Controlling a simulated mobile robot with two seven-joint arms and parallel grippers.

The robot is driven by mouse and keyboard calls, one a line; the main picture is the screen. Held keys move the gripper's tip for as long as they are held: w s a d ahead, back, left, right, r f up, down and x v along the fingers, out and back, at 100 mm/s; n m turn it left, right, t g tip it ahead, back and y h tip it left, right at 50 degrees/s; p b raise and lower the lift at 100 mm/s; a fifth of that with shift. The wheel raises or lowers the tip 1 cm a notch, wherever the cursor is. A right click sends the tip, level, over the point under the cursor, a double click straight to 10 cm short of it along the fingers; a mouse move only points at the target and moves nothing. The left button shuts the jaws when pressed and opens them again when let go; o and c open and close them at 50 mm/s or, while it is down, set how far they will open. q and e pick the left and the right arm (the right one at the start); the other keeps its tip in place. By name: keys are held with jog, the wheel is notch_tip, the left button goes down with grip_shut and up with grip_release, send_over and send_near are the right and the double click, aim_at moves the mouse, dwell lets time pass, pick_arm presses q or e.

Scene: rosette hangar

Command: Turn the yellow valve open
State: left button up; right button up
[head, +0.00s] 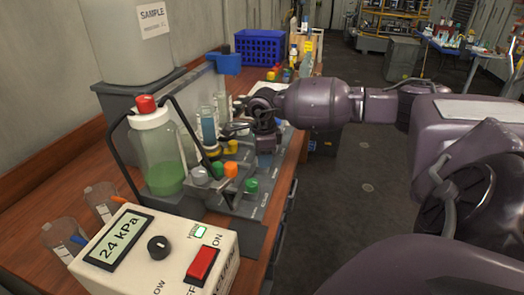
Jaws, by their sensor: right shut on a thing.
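The yellow valve (231,146) is a small yellow part on the grey valve rig, among the glass cylinders. My right gripper (232,130) reaches in from the right and is shut at the yellow valve, with its fingers just above and against it. The wrist and fingers cover part of the rig, so the exact contact and the valve's angle are hard to see. My left gripper is out of view.
A bottle of green liquid (160,155) with a red cap stands behind a black handle frame, left of the valves. A white pump box (150,250) reading 24 kPa is in front. A blue crate (260,47) stands farther back. The floor right of the bench is open.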

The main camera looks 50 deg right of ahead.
jog(key=shift+r+n, duration=0.1)
jog(key=shift+n, duration=0.2)
dwell(0.4)
jog(key=o, duration=0.9)
notch_tip(320, 180, up, 11)
jog(key=shift+s+f+p, duration=0.1)
jog(key=shift+f+p, duration=0.05)
jog(key=shift+p, duration=0.25)
